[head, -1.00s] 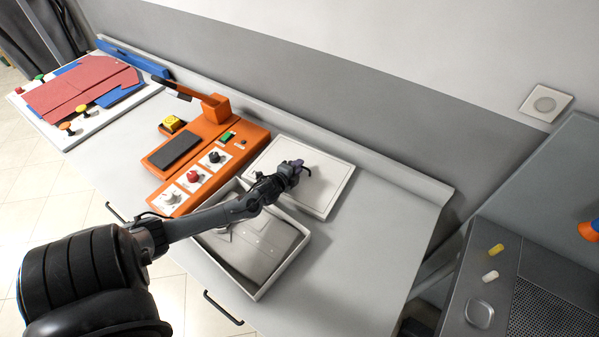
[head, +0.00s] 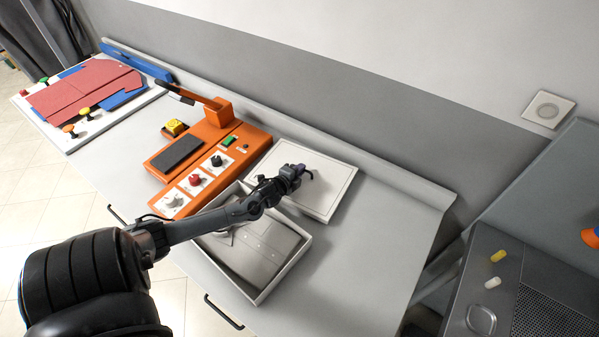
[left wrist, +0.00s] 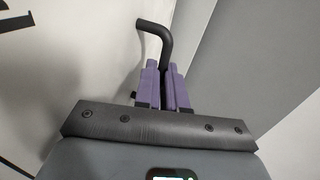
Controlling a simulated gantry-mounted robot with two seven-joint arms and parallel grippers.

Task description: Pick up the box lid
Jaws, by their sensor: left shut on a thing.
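The white box lid (head: 333,196) is flat on the grey counter, behind the open box. My left gripper (head: 298,171) is over the lid's left part, with its purple fingers closed. In the left wrist view, the fingers (left wrist: 165,88) are shut on a black bent bar (left wrist: 158,32), which appears to be the lid's handle. Its join to the lid is hidden. The open white box (head: 284,274) holds a folded grey shirt (head: 262,250), partly covered by my left arm. I cannot tell whether the lid is clear of the counter. My right gripper is out of view.
An orange machine (head: 222,147) with knobs stands left of the lid. A white board with red and blue panels (head: 85,92) is at the far left. The wall closes off the back. The counter (head: 375,240) right of the lid is clear. A dark grey unit (head: 490,260) stands at the right.

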